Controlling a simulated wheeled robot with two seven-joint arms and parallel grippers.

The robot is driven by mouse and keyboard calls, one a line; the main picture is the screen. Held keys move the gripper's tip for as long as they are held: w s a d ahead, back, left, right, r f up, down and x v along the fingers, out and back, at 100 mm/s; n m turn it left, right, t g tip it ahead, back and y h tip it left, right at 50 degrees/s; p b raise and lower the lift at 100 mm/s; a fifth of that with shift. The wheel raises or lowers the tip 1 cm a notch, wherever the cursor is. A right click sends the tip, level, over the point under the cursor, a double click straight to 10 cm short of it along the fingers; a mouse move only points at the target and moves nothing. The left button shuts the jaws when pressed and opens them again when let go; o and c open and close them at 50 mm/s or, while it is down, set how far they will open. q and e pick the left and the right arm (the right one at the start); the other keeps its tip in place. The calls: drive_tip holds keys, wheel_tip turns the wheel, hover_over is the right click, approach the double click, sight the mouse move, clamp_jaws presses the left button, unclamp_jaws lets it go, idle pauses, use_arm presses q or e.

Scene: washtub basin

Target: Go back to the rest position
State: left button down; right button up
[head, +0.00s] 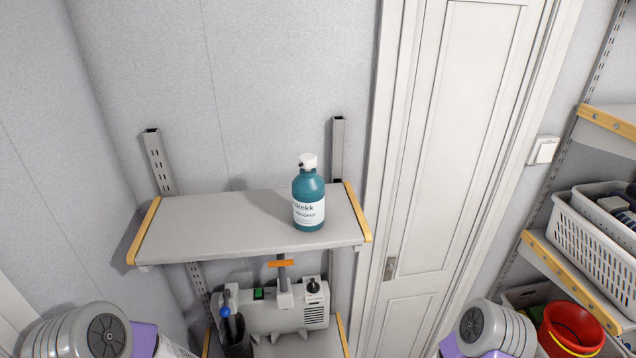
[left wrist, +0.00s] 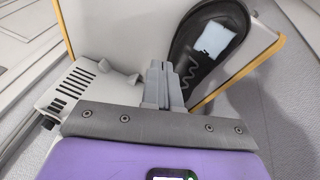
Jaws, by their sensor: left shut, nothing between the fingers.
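My left gripper (left wrist: 160,72) shows in the left wrist view with its grey fingers closed together and nothing between them. It is near a light grey shelf board with yellow edging. In the head view my two arms show only at the bottom left and bottom right corners, and neither pair of fingertips is visible there. My right gripper is out of sight. A teal bottle (head: 309,200) with a white cap stands upright on the upper shelf (head: 220,225), apart from both arms.
A grey machine (head: 272,313) and a dark holder (head: 236,345) stand on the lower shelf. A dark rounded object (left wrist: 210,50) with a white patch lies beyond my left fingers. A white door (head: 445,150) is at centre right. A white basket (head: 590,228) and red bucket (head: 572,330) are at right.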

use_arm(q)
drive_tip(key=s+d+f+m+g+h, duration=0.1)
drive_tip(key=s+d+f+g+h, duration=0.2)
drive_tip(key=s+d+f, duration=0.65)
wheel_tip(320, 180, down, 19)
drive_tip(key=a+b, duration=0.2)
drive_tip(key=b, duration=1.7)
drive_tip(key=shift+s+f+b, duration=0.2)
drive_tip(key=shift+s+b, duration=0.1)
drive_tip(key=shift+s, duration=0.15)
